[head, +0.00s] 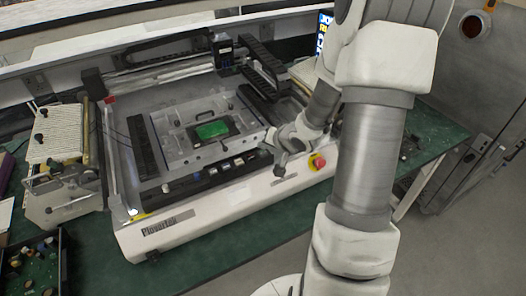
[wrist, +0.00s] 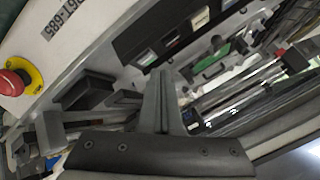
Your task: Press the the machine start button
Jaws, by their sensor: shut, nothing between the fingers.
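The white and black machine (head: 215,205) stands on the green table. Its black front panel (head: 215,173) carries a row of small light and dark buttons or switches, also seen in the wrist view (wrist: 172,40). I cannot tell which is the start button. A red mushroom button on a yellow base (head: 317,161) sits at the machine's front right, and at the left edge of the wrist view (wrist: 14,84). My gripper (head: 281,168) is shut and empty, over the machine's front edge between the panel and the red button. It points toward the panel in the wrist view (wrist: 160,76).
A green board (head: 212,130) lies in the machine's central fixture. Raised black rails and cable chains (head: 262,60) stand behind it. A cream fixture (head: 62,135) and a black tray of parts (head: 35,268) are at the left. Bare green tabletop (head: 195,268) lies in front.

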